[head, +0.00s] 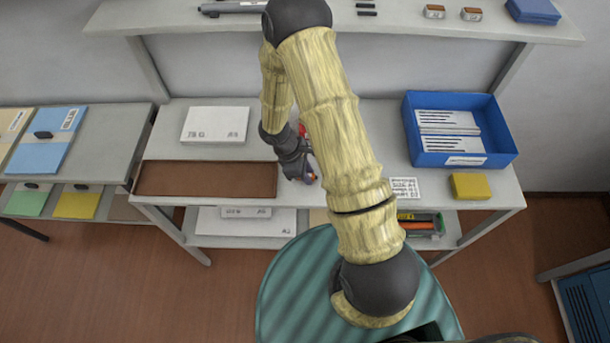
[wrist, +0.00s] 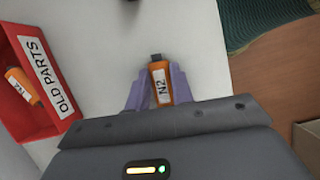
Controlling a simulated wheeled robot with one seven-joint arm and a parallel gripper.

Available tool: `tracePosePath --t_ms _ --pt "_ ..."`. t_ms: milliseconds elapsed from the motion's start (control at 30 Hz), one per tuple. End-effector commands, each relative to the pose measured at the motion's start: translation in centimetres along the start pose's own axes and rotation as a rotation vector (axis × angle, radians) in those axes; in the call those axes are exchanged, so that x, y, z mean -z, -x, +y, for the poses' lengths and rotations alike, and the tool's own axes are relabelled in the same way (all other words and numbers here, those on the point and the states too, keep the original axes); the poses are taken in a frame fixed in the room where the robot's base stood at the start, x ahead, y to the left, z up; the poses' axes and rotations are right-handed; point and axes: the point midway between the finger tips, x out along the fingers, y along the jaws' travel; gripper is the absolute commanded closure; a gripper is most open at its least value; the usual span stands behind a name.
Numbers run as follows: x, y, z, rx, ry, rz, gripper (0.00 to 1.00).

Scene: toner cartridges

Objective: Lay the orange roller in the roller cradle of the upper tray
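My gripper (wrist: 160,80) has its purple fingers on both sides of an orange piece (wrist: 160,92) labelled N2, with a dark end pointing away from the wrist. The fingers appear to touch it, over the grey bench top. Whether it is clear of the surface I cannot tell. In the head view my gripper (head: 312,178) is near the bench's front edge, partly behind my arm. Another orange piece (wrist: 25,87) with a label lies in the red OLD PARTS bin (wrist: 63,82) at the left of the wrist view. I cannot make out the roller cradle or the upper tray.
A brown mat (head: 206,179) and white box (head: 215,124) lie left on the bench (head: 370,116). A blue bin (head: 468,159) with white packs and a yellow block (head: 471,186) are at right. A rack with coloured pieces (head: 420,226) sits below. My arm hides the middle.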

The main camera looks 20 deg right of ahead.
Motion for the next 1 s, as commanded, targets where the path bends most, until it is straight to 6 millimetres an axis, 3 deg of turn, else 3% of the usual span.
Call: tracePosePath --t_ms 433,800,1000 --pt "-0.4 1.1 0.1 -0.001 -0.002 0.002 1.00" --pt "-2.8 6.9 0.1 -0.003 -0.003 0.003 1.00" --pt "-3.7 9.0 0.0 0.000 -0.003 0.000 1.00"
